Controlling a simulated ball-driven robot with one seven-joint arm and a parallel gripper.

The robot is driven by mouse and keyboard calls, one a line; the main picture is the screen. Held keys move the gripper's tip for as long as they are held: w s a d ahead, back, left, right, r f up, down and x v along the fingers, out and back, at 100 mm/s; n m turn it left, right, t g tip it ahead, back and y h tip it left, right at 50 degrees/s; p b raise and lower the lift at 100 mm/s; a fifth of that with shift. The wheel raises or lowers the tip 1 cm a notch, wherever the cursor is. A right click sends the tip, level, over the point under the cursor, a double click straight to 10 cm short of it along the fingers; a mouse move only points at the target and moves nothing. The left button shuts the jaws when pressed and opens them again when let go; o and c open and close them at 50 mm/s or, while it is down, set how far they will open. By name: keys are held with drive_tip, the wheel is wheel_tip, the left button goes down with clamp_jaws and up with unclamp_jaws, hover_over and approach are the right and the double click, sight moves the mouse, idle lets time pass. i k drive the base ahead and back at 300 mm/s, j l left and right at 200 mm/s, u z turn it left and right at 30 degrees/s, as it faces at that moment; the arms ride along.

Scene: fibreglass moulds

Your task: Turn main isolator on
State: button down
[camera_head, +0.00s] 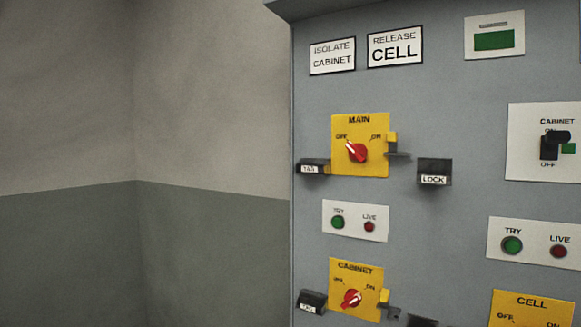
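The main isolator (359,146) is a yellow plate marked MAIN on the upper left of the grey panel. Its red rotary knob (357,152) has a white pointer line that slants up and left toward OFF; the ON mark is at the upper right. A yellow tab and a dark hasp (396,150) sit at the plate's right edge. A black holder marked TAG (312,167) is at its left, and a black holder marked LOCK (434,174) stands apart to the right. My gripper is not in view.
Below are a TRY/LIVE plate (355,222) and a yellow CABINET isolator (355,290). At the right are a black-handled cabinet switch (552,146), another TRY/LIVE plate (533,243) and a cut-off CELL isolator (530,308). Signs (394,47) are above. The left shows bare wall.

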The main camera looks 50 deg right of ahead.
sight(357, 151)
drive_tip(key=z, duration=1.15)
